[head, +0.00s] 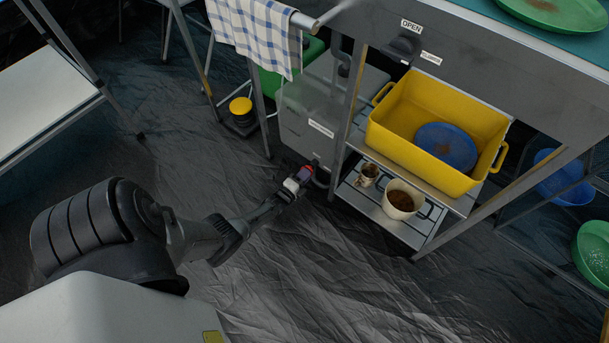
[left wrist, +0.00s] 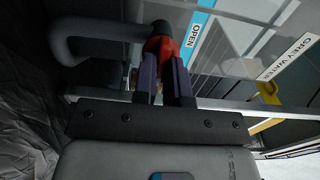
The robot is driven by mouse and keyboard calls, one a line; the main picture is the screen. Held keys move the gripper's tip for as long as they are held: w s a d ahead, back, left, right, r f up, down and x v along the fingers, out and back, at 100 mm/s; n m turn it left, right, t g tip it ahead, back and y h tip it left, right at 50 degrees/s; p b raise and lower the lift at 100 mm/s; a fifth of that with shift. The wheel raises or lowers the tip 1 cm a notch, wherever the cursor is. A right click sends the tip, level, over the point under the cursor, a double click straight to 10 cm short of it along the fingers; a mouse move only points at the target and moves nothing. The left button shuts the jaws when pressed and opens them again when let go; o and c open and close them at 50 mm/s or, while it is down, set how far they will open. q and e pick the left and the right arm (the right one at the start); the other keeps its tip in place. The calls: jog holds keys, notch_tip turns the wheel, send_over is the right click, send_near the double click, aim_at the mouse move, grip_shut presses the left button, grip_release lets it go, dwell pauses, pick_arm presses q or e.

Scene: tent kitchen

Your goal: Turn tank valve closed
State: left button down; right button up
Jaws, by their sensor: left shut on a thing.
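The grey tank (head: 308,108) stands on the floor under the counter's left end, with a pale label on its front. A red valve handle (left wrist: 163,46) shows in the left wrist view, beside a blue-and-white OPEN label (left wrist: 194,38) and at the end of a dark bent pipe (left wrist: 85,32). My left gripper (head: 297,183) reaches low to the tank's bottom front corner. In the left wrist view its two dark fingers (left wrist: 165,74) are shut on the valve handle and hide part of it. My right gripper is not in view.
Right of the tank, a rack holds a yellow tub (head: 410,150) with a blue plate, and a mug (head: 367,175) and a pot (head: 401,200) below. A rack leg stands close to the gripper. A yellow-topped item (head: 240,107) is behind left. The front floor is clear.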

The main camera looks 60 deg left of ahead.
pick_arm(q)
jog(key=c, duration=1.2)
grip_release()
jog(key=shift+p+v, duration=2.25)
jog(key=shift+v, duration=4.7)
jog(key=shift+w, duration=0.1)
